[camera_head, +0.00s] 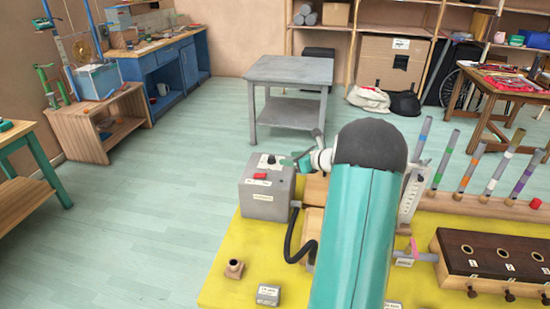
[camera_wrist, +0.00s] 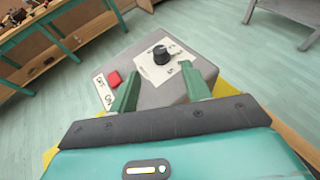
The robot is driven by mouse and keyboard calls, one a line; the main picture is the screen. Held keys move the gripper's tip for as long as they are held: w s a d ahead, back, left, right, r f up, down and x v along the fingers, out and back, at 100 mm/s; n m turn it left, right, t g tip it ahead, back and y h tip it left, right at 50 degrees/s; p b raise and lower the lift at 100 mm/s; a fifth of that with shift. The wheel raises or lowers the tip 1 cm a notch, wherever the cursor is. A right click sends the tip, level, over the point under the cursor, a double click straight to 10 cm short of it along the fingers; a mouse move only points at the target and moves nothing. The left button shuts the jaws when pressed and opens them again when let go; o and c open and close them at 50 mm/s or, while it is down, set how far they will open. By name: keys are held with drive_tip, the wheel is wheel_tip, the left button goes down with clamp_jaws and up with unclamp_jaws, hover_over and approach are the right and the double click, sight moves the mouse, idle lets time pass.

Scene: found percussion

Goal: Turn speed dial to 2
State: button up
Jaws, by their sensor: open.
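The speed dial (camera_wrist: 161,55) is a black knob on a white scale plate, on top of a grey control box (camera_wrist: 140,44). In the head view the dial (camera_head: 271,160) sits on the same grey box (camera_head: 265,207). A red switch (camera_wrist: 114,79) with an on/off label lies left of the dial; it also shows in the head view (camera_head: 260,176). My gripper (camera_wrist: 158,80) is open and empty, its two green fingers over the box on the near side of the dial, apart from it. In the head view my gripper (camera_head: 291,160) is at the box's right side, partly hidden by my arm.
The box stands on a yellow table (camera_head: 236,252) with a black cable at its right. A small brown fitting (camera_head: 234,268) and a labelled grey block (camera_head: 268,295) lie nearer. Coloured tubes (camera_head: 445,160) stand in a rack to the right. The floor left of the table is clear.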

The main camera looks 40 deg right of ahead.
sight(273, 158)
drive_tip(key=x, duration=0.8)
drive_tip(key=shift+w+a+f, duration=0.1)
drive_tip(key=shift+w, duration=0.25)
drive_tip(key=shift+c, duration=0.2)
drive_tip(key=c, duration=0.9)
